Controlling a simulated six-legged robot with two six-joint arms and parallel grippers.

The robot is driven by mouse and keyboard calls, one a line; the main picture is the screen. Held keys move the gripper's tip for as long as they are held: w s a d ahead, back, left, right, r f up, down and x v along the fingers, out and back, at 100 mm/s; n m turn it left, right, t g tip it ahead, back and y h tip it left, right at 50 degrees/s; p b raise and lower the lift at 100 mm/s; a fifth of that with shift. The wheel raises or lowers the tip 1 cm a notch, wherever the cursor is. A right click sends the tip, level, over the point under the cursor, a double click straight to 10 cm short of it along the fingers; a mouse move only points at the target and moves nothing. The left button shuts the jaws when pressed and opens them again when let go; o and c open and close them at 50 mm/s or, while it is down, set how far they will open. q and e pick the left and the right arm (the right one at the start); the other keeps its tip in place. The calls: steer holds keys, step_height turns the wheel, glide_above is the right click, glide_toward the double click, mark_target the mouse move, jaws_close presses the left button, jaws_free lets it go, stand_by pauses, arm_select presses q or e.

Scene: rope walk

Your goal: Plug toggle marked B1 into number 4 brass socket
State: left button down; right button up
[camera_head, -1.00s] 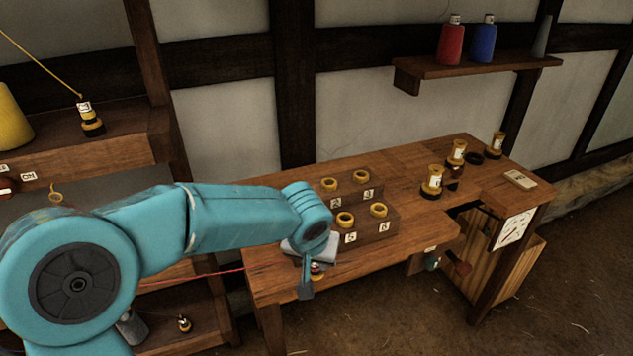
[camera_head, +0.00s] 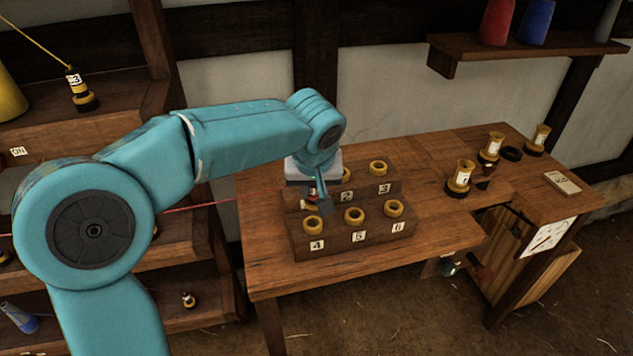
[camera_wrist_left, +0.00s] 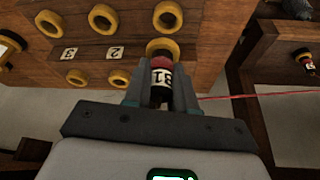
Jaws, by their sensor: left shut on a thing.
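My left gripper (camera_head: 314,196) is shut on a toggle (camera_wrist_left: 161,78). In the left wrist view the toggle has a white label that seems to read B1, upside down, and a red band. A yellow ring shows at its far end; I cannot tell if it belongs to the toggle. In the head view the gripper covers most of the toggle, just behind and above the number 4 brass socket (camera_head: 312,224). That socket is the left one in the front row, and it looks empty. I see no toggle seated in it. My right gripper is not in view.
The socket block (camera_head: 375,236) also holds sockets 5 (camera_head: 354,215), 6 (camera_head: 394,208) and 3 (camera_head: 379,168). A red cord (camera_head: 200,205) runs left from the gripper. Several brass-topped bobbins (camera_head: 459,177) stand on the bench to the right. The bench front is clear.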

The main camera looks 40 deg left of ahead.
mark_target(312, 203)
arm_select(q)
steer(key=f+b, duration=0.2)
steer(key=f, duration=0.1)
steer(key=shift+s+a+f, duration=0.2)
steer(key=shift+f, duration=0.1)
steer(key=shift+w+d+f+b, duration=0.1)
steer(key=shift+f+b, duration=0.3)
steer(key=shift+b, duration=0.05)
stand_by(0.9)
steer(key=shift+f+b, duration=0.6)
steer(key=shift+b, duration=0.05)
steer(key=c, duration=1.2)
jaws_free()
